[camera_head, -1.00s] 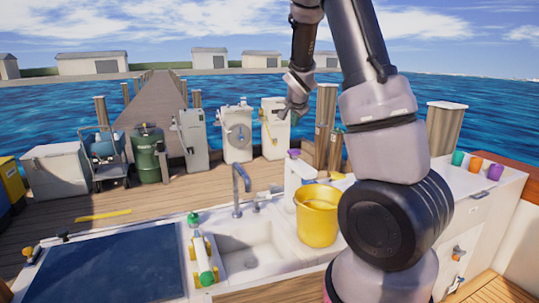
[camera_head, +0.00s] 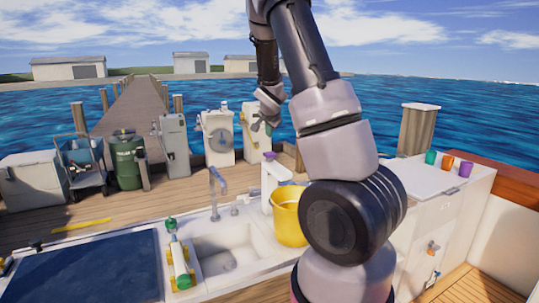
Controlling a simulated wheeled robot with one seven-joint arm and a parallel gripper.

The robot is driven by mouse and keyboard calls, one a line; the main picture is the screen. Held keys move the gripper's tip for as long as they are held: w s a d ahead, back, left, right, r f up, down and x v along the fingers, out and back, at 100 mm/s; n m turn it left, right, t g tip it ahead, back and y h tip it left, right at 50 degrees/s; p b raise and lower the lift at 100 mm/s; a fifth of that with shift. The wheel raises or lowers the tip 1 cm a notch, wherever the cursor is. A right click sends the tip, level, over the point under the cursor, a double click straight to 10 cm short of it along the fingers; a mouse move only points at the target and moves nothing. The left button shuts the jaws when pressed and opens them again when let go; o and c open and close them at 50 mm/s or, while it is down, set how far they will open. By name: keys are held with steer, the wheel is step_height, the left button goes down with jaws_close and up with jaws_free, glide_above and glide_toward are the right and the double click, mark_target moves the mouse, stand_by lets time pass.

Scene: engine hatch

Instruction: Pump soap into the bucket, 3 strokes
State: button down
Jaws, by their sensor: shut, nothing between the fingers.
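The soap dispenser (camera_head: 271,179) is a white upright block with a purple pump head (camera_head: 270,156), standing at the back of the counter, right of the sink. The yellow bucket (camera_head: 287,220) stands upright just in front of it; my arm hides its right side. My gripper (camera_head: 264,126) is shut and empty. In the picture it is above the purple pump head, with a gap between them. The inside of the bucket is mostly hidden.
The sink (camera_head: 222,250) with its faucet (camera_head: 215,190) is left of the bucket. A green-and-white cylinder (camera_head: 180,262) lies left of the sink. Several coloured cups (camera_head: 447,162) stand at the right counter. White cabinets (camera_head: 218,137) stand behind on the dock.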

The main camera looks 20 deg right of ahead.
mark_target(269, 153)
steer(key=shift+f, duration=2.55)
steer(key=shift+f, duration=0.1)
steer(key=shift+f, duration=0.3)
steer(key=shift+f, duration=1.15)
stand_by(0.9)
steer(key=shift+r, duration=1.55)
steer(key=shift+r, duration=2.5)
